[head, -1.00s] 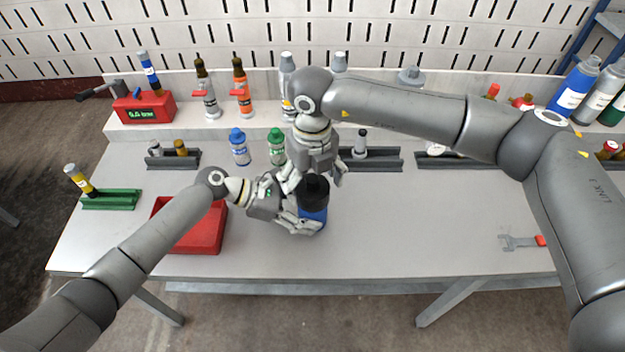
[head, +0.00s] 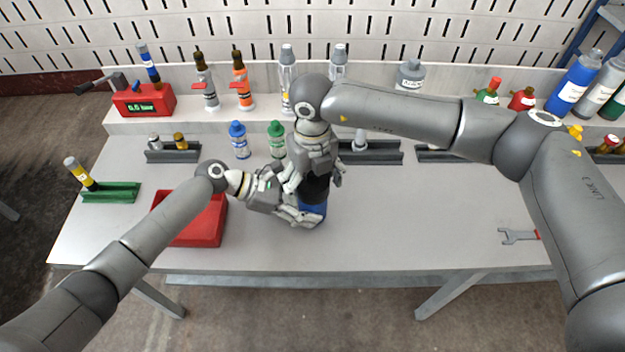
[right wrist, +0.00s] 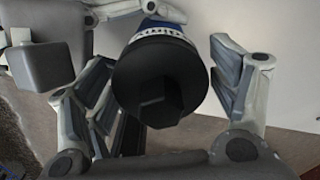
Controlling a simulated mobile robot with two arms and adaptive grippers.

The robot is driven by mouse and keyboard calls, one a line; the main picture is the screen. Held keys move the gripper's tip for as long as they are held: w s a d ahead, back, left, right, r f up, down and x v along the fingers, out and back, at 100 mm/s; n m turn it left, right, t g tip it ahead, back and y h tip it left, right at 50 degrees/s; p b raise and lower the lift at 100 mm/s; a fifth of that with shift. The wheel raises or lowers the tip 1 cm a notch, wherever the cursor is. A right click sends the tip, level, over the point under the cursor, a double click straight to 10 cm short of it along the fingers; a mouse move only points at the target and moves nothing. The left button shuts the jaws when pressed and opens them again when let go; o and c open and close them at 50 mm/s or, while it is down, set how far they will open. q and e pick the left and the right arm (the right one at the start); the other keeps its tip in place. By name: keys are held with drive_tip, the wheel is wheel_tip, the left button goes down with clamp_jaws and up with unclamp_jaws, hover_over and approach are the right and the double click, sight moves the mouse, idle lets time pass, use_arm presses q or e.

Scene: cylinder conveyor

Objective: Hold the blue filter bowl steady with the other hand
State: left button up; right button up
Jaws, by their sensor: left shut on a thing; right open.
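The blue filter bowl (head: 313,211) stands upright near the front middle of the bench, with a black hex-topped cap (head: 316,188) on it. My left gripper (head: 304,215) is shut on the bowl from the left, low down. My right gripper (head: 318,180) is open above the bowl and points down, hiding part of the cap. In the right wrist view, the black cap (right wrist: 160,82) lies between my right gripper's spread fingers (right wrist: 165,85), with a visible gap on the right side. The blue bowl (right wrist: 152,28) shows behind the cap.
A red tray (head: 203,226) is left of the bowl. Blue (head: 238,139) and green (head: 277,139) bottles stand behind, near a dark rack (head: 370,156). A wrench (head: 518,236) lies at the right. The bench right of the bowl is clear.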

drive_tip(key=shift+c, duration=0.4)
drive_tip(key=c, duration=1.1)
drive_tip(key=n, duration=0.4)
drive_tip(key=shift+n, duration=1.1)
drive_tip(key=n, duration=0.3)
drive_tip(key=shift+n, duration=1.5)
